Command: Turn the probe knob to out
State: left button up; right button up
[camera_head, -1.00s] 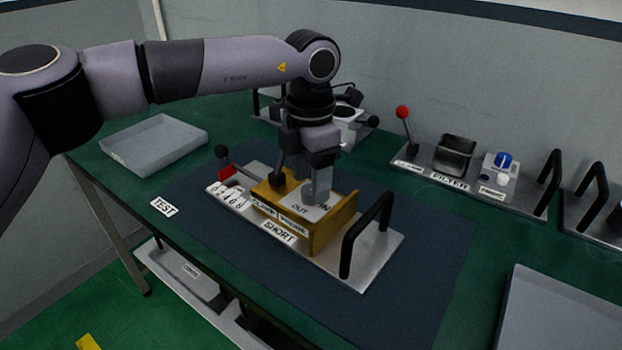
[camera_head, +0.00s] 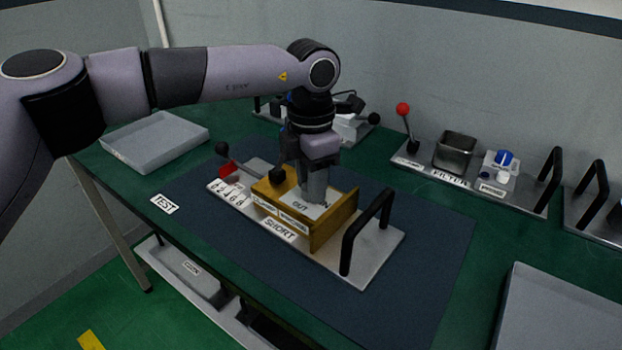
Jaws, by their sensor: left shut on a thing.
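A short module labelled SHORT has a steel base plate (camera_head: 375,262) and an ochre housing (camera_head: 335,228). On the housing top is a pale plate (camera_head: 301,205) reading OUT at its left; the IN mark at its right is partly covered. My left gripper (camera_head: 313,196) points straight down over this plate, its fingers shut on the probe knob. The fingers hide the knob, so its pointing cannot be read. My right gripper is not in view.
A FILTER module (camera_head: 520,198) stands at the back right. Grey trays (camera_head: 155,143) flank the mat.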

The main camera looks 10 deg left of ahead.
pick_arm(q)
jog(key=m, duration=0.4)
jog(key=shift+m, duration=0.3)
jog(key=m, duration=0.4)
jog(key=shift+m, duration=0.3)
jog(key=m, duration=0.4)
jog(key=shift+m, duration=2.1)
jog(key=shift+r, duration=0.1)
jog(key=o, duration=1)
jog(key=shift+o, duration=0.2)
